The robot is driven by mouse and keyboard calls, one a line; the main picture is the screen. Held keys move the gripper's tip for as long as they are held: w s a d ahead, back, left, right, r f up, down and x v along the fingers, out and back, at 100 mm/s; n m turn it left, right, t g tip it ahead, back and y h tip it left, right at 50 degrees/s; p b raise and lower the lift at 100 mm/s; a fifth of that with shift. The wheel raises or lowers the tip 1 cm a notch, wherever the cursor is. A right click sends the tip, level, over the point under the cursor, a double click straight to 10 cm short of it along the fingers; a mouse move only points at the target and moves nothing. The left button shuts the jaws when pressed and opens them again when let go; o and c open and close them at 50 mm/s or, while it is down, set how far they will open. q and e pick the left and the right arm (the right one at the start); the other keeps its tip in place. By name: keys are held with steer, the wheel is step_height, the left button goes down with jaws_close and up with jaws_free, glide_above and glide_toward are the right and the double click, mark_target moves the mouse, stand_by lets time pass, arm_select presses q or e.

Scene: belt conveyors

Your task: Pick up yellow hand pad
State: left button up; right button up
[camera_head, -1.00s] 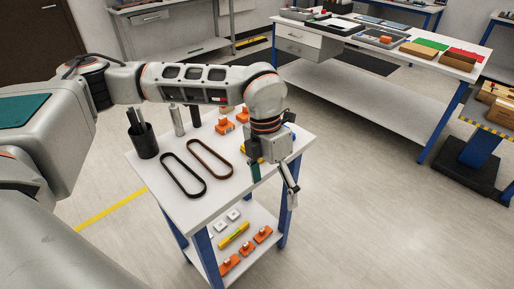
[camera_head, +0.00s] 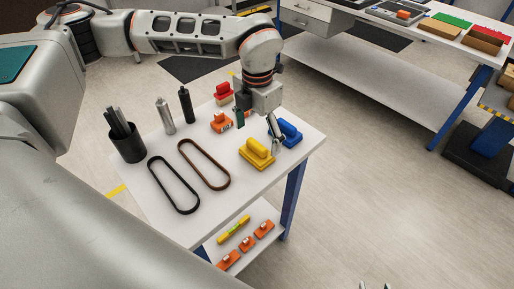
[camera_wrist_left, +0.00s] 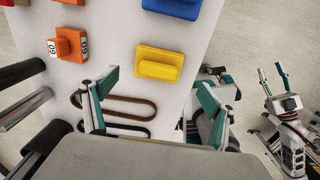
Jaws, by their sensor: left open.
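The yellow hand pad (camera_head: 257,153) sits on the white table top near its right edge, with its grip bar upward. It also shows in the left wrist view (camera_wrist_left: 158,64), beyond my fingertips and roughly centred between them. My left gripper (camera_head: 257,122) is open and empty above the table, just behind the yellow pad in the head view. Its two spread fingers show in the wrist view (camera_wrist_left: 157,92). My right gripper (camera_wrist_left: 272,74) shows open and empty, off to the side in the wrist view. Only its tips appear at the head view's bottom edge.
A blue pad (camera_head: 287,133) stands close behind the yellow one. Two belts (camera_head: 205,165), a black cup of rods (camera_head: 127,146) and upright cylinders occupy the left. The front right table top is bare.

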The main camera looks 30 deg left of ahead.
mark_target(257, 144)
arm_select(q)
steer(key=shift+w+a+f+p, duration=0.1)
steer(key=shift+f+p, duration=0.05)
steer(key=shift+f, duration=1.45)
steer(key=shift+w+a+f+p, duration=0.1)
steer(key=shift+f+p, duration=0.05)
steer(key=shift+f, duration=1.4)
steer(key=c, duration=1.2)
